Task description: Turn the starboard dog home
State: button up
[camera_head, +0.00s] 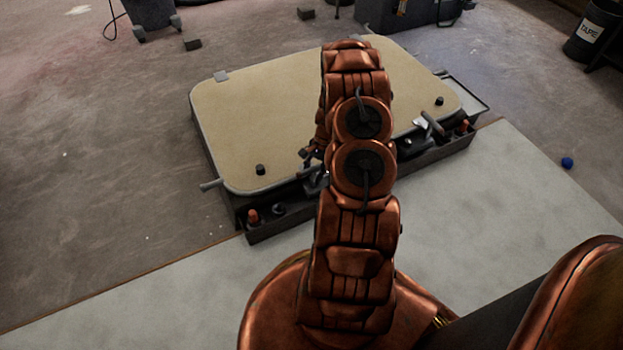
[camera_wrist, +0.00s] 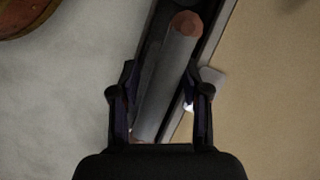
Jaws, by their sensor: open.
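The hatch has a tan lid (camera_head: 270,100) with a grey rim, set in a dark frame. One grey lever handle (camera_head: 209,184) sticks out at its left front corner, and another (camera_head: 432,122) stands at its right front. Which is the starboard dog is not clear. My gripper (camera_head: 313,165) is at the middle of the front edge, partly hidden by my arm. In the wrist view my gripper (camera_wrist: 165,100) is open, its fingers on either side of a grey bar (camera_wrist: 165,85) with a reddish-brown end. I cannot tell whether they touch it.
Red-orange knobs (camera_head: 253,216) and (camera_head: 463,127) stand along the frame's front. Black knobs (camera_head: 260,169) and (camera_head: 439,101) sit on the lid. A pale board (camera_head: 480,210) lies in front. A blue ball (camera_head: 567,162) and dark bins (camera_head: 600,30) lie to the right.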

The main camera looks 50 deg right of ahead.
jog(key=shift+x, duration=1.1)
jog(key=shift+w, duration=0.1)
grip_shut()
